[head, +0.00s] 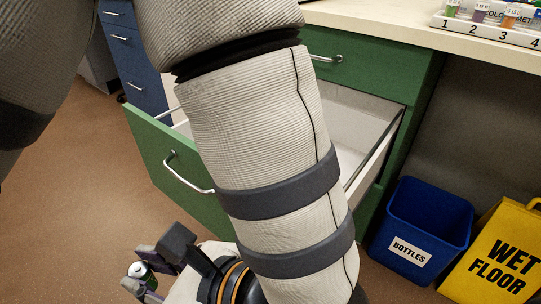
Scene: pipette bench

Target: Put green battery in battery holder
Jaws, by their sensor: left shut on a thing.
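My left gripper (145,278) shows at the bottom left, below the open drawer front. It is shut on a small cylinder with a silver-white top and a green band, which looks like the green battery (139,271). The battery appears upright between the fingers, with its lower part hidden. My sleeved arm crosses the middle of the view and hides part of the drawer. No battery holder can be made out. My right gripper is not in view.
A green cabinet has an open, white-lined drawer (363,135). A blue bottles bin (421,222) and a yellow wet-floor sign (508,250) stand at the right. A numbered rack (488,28) sits on the bench top (400,28). Brown floor (70,200) is clear at left.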

